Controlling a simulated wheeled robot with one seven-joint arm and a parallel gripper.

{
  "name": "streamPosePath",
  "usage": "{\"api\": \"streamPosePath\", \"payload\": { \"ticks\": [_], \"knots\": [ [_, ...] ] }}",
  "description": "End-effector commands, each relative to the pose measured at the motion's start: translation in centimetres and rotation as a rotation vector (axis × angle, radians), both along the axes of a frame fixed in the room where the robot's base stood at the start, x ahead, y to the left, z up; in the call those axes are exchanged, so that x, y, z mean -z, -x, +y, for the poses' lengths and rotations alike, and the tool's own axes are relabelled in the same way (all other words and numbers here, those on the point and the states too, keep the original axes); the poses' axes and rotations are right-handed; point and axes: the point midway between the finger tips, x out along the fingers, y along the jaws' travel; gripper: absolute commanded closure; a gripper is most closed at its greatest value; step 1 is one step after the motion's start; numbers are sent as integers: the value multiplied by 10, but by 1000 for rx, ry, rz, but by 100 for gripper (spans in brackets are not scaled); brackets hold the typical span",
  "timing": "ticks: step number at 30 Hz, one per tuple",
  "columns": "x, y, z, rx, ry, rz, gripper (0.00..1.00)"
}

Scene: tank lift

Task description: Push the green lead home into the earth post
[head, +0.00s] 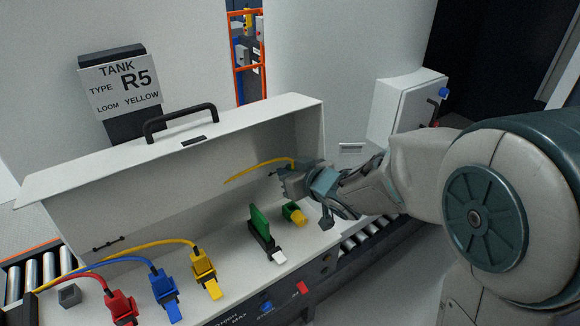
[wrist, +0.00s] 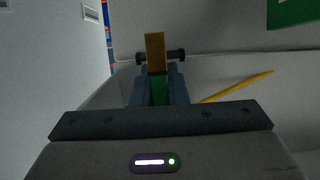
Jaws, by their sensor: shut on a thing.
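My gripper (head: 290,184) is shut at the right end of the tank's open box. In the wrist view the jaws (wrist: 158,88) close on a narrow green piece, taken to be the green lead (wrist: 160,93), with a yellow-orange bar standing beyond it. A yellow cable (head: 252,170) runs left from beside the jaws and also shows in the wrist view (wrist: 237,88). Just below the gripper in the head view is a green block with a yellow end (head: 294,213). It may be the earth post; I cannot tell whether the lead touches it.
Left of the green block stands an upright green plate (head: 259,222) on a black base with a white tip. Yellow (head: 203,263), blue (head: 163,285) and red (head: 120,306) connectors line the front deck. The raised lid has a black handle (head: 180,122).

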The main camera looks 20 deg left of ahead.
Motion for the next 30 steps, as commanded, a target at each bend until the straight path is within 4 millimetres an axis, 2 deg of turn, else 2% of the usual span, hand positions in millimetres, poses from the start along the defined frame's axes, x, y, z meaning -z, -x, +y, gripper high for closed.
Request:
{"api": "streamPosePath", "payload": {
  "ticks": [6, 15, 30],
  "knots": [
    [19, 4, 6, -12, 0, 1, 100],
    [42, 2, 3, -6, 0, 0, 100],
    [44, 3, 1, -7, 2, 0, 100]
  ]
}}
